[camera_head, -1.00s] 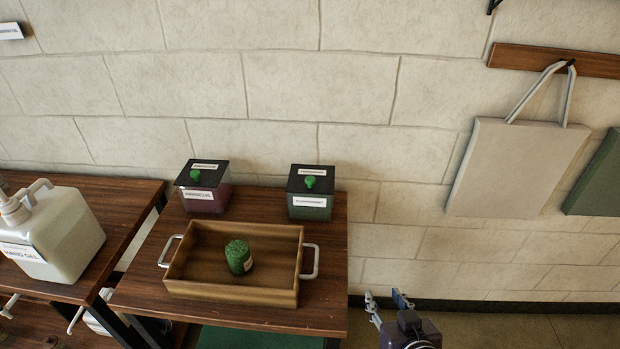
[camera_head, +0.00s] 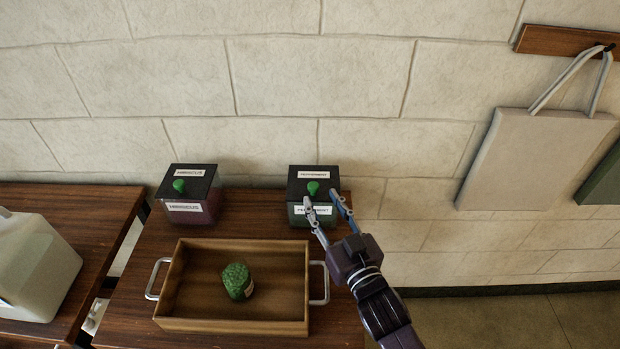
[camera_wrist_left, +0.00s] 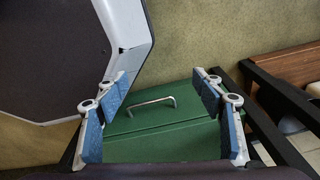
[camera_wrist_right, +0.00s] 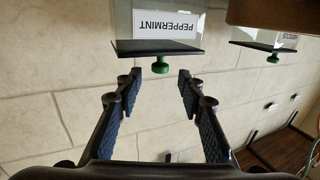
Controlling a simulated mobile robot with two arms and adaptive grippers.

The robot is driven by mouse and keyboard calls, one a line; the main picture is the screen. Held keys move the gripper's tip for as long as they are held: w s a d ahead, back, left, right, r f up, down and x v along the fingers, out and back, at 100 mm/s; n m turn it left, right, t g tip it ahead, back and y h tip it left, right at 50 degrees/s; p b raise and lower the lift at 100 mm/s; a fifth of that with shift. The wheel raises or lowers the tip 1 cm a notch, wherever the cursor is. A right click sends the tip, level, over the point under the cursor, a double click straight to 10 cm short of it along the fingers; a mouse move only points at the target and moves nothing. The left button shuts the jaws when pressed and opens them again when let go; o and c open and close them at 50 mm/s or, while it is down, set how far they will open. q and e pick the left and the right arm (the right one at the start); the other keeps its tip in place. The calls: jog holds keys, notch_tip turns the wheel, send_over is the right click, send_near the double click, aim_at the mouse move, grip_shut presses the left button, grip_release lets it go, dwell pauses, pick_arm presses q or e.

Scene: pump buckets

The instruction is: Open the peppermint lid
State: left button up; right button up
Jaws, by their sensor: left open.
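The peppermint box (camera_head: 327,214) stands at the back right of the wooden table, its black lid (camera_head: 303,184) on it. The lid has a green knob (camera_head: 313,188) and a white label. My right gripper (camera_head: 321,203) is open and empty at the front of the box, its fingers pointing toward the knob. In the right wrist view the picture is upside down, and the knob (camera_wrist_right: 160,66) lies ahead, between and beyond the open fingers. My left gripper (camera_wrist_left: 166,100) is open and empty; only the left wrist view shows it, facing a green drawer unit (camera_wrist_left: 160,137).
A hibiscus box (camera_head: 190,198) with a similar black lid stands to the left. A wooden tray (camera_head: 180,318) with metal handles holds a green object (camera_head: 238,281) in front of the boxes. A stone wall is close behind. A white jug (camera_head: 38,265) stands on the left table.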

aim_at(315, 190)
jog(key=x, duration=0.5)
jog(key=shift+w+a, duration=0.2)
jog(key=shift+w, duration=0.1)
jog(key=shift+w+p, duration=0.2)
jog(key=shift+p, duration=0.1)
pick_arm(q)
jog(key=s, duration=0.1)
jog(key=s+d, duration=0.1)
jog(key=shift+s+d+r, duration=0.1)
jog(key=shift+s+r, duration=0.2)
pick_arm(e)
grip_shut()
